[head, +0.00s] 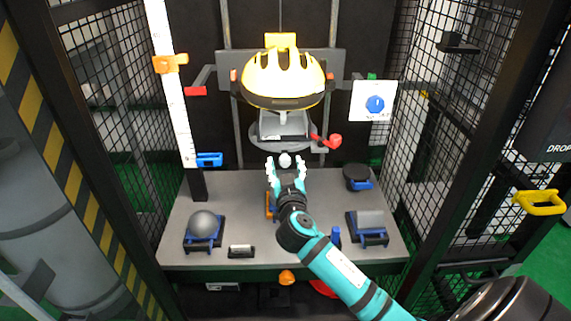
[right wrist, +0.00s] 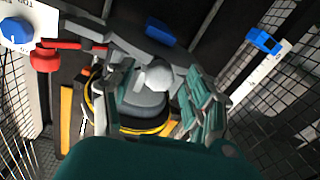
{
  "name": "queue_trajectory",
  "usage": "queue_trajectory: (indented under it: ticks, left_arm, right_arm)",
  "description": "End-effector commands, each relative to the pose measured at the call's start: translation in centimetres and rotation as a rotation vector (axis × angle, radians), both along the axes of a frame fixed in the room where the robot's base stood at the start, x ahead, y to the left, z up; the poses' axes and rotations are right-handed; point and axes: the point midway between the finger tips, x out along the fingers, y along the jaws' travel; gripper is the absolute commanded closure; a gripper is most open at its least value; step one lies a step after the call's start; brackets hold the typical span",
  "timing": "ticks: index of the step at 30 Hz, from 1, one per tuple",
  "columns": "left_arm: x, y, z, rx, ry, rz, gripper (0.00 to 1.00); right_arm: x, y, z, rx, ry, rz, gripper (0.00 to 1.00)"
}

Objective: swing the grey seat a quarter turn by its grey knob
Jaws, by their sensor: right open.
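The grey seat (head: 284,127) is on the back frame, under a yellow helmet (head: 283,80). Its pale grey knob (head: 285,160) is at the front, over the bench's rear part. My right gripper (head: 286,167) has its teal fingers spread on both sides of the knob. In the right wrist view the round knob (right wrist: 158,75) lies between the spread fingers of my right gripper (right wrist: 162,97), with a gap seen on each side. Whether a finger touches it, I cannot tell. My left gripper is not in view.
Red levers (head: 330,141) and a blue dial (head: 375,104) are right of the seat. A white scale (head: 173,90) stands left. Mesh walls close both sides.

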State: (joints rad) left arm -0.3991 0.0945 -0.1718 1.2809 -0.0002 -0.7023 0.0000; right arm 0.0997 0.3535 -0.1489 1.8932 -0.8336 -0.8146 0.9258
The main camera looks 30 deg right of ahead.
Motion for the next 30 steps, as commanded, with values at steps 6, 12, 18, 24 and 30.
queue_trajectory:
  ticks: [6,12,18,24,30]
  left_arm:
    - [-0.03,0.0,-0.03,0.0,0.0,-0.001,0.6]
    - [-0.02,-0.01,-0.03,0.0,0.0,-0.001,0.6]
    - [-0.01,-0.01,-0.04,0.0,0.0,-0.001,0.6]
    - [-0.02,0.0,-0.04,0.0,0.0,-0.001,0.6]
    - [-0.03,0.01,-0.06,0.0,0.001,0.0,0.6]
  right_arm:
    - [0.74,-0.42,0.01,0.0,0.0,0.0,0.45]
    - [0.72,-0.41,0.0,0.0,0.0,0.0,0.47]
    - [0.7,-0.4,0.0,0.0,0.0,0.0,0.73]
    - [0.7,-0.39,0.0,0.0,0.0,0.0,0.99]
    - [0.69,-0.38,-0.02,0.0,0.0,0.0,1.0]
